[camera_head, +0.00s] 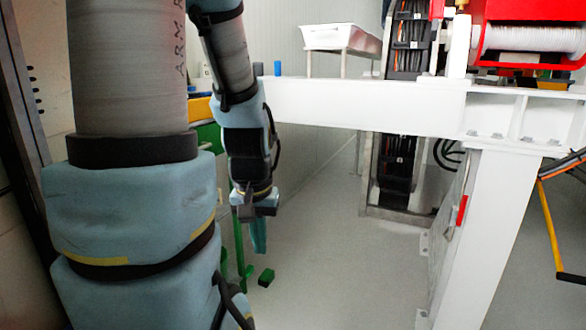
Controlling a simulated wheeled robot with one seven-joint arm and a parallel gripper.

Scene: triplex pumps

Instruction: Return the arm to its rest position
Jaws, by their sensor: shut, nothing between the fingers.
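My arm fills the left of the head view, with thick grey and light-blue links close to the camera. A thinner forearm hangs down behind them. My gripper (259,236) is at its lower end, pointing down above the grey floor. Its fingers look together, with nothing seen between them. The gripper is apart from the white beam and the floor.
A white steel beam (345,105) runs across behind my forearm to a white post (485,230) at the right. A red machine with a white drum (530,40) sits on top. Green parts (266,277) stand low near my gripper. The middle floor (330,260) is clear.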

